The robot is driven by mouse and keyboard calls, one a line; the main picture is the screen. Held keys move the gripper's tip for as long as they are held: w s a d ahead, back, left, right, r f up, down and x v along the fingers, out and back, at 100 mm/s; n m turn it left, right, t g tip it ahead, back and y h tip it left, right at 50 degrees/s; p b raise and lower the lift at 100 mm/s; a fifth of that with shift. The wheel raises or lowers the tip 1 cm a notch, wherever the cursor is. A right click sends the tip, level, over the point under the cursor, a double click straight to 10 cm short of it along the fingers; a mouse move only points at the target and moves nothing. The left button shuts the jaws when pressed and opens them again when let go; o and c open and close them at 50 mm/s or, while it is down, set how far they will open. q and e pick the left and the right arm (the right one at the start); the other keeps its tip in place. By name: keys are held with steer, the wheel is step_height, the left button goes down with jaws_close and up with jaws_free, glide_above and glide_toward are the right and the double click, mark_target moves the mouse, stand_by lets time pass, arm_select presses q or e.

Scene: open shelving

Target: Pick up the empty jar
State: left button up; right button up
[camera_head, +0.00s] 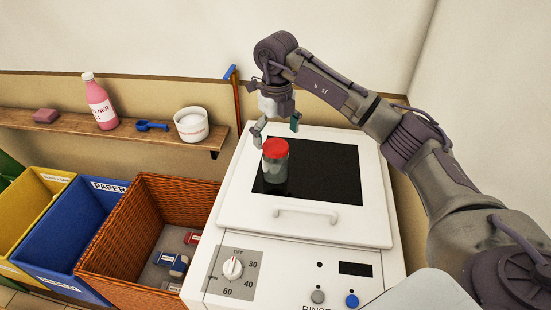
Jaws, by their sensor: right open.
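The empty jar (275,166) is clear with a red lid and stands upright on the dark window of a white appliance's top. My right gripper (275,130) hangs just above and behind the jar, with its fingers spread apart. One finger is to the left of the lid and the other is to the right. The gripper holds nothing, and whether a finger touches the jar cannot be told. My left gripper is not in view.
The white appliance (305,228) has a handle, dial and buttons. At left are a wicker basket (120,240), a blue bin (62,225) and a yellow bin (28,205). A wooden shelf (70,128) holds a pink bottle (100,104), a blue scoop (151,126) and a white tub (191,125).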

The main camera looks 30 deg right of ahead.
mark_target(276, 146)
steer(key=shift+f, duration=0.75)
steer(key=shift+w+f, duration=0.1)
steer(key=shift+f, duration=0.2)
step_height(276, 146, down, 2)
steer(key=shift+a+f+p, duration=0.15)
steer(key=shift+f+p, duration=0.05)
steer(key=shift+p, duration=0.55)
step_height(276, 146, down, 2)
steer(key=shift+f, duration=0.6)
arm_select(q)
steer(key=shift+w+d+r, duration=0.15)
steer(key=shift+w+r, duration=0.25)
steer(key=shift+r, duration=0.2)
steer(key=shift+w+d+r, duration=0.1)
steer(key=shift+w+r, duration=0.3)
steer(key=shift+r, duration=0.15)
arm_select(e)
steer(key=shift+c, duration=0.2)
steer(key=c, duration=1.3)
arm_select(q)
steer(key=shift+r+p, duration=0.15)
steer(key=shift+p, duration=0.2)
arm_select(e)
steer(key=shift+r, duration=0.2)
